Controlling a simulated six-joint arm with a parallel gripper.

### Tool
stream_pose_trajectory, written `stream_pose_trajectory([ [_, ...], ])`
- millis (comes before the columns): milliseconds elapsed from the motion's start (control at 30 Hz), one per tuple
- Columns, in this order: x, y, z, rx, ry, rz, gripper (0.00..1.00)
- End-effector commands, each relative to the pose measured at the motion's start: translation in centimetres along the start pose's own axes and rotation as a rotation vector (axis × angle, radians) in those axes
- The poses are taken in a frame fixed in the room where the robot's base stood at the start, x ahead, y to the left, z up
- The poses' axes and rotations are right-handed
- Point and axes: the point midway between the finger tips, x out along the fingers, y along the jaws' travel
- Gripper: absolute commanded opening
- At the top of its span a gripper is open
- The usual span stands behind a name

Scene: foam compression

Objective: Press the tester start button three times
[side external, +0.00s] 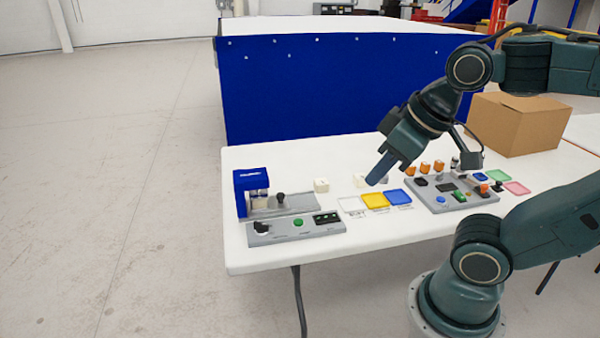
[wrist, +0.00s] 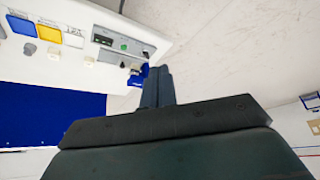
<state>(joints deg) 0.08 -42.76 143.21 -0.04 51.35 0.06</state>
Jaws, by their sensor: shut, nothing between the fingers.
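The tester is a blue press (side external: 251,183) on a grey base at the left end of the white table. In front of it lies a grey control panel (side external: 280,236) with a round green button (side external: 299,222), a black knob (side external: 261,228) and a dark display (side external: 326,217). The wrist view also shows the panel (wrist: 136,47), its green button (wrist: 123,47) and part of the blue press (wrist: 138,76). My gripper (side external: 375,181) is shut and empty, above the table to the right of the panel and clear of the button. Its closed fingers (wrist: 158,72) show in the wrist view.
White (side external: 352,206), yellow (side external: 375,201) and blue (side external: 397,197) trays lie between the tester and a second grey panel (side external: 447,207) with buttons. Orange-topped items stand behind that panel. Pale foam blocks (side external: 321,185) sit at the back. A cardboard box (side external: 518,122) stands at the right.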

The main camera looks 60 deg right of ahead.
Motion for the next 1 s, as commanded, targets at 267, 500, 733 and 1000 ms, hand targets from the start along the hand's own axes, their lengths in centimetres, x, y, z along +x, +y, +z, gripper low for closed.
stream_pose_trajectory([
  [267,1.1,0.3,-1.6,0.029,0.008,0.003,0.00],
  [500,3.3,0.9,-4.5,0.087,0.028,0.005,0.00],
  [733,6.2,2.0,-7.4,0.157,0.054,0.003,0.00],
  [1000,9.8,3.7,-10.3,0.247,0.087,-0.004,0.00],
])
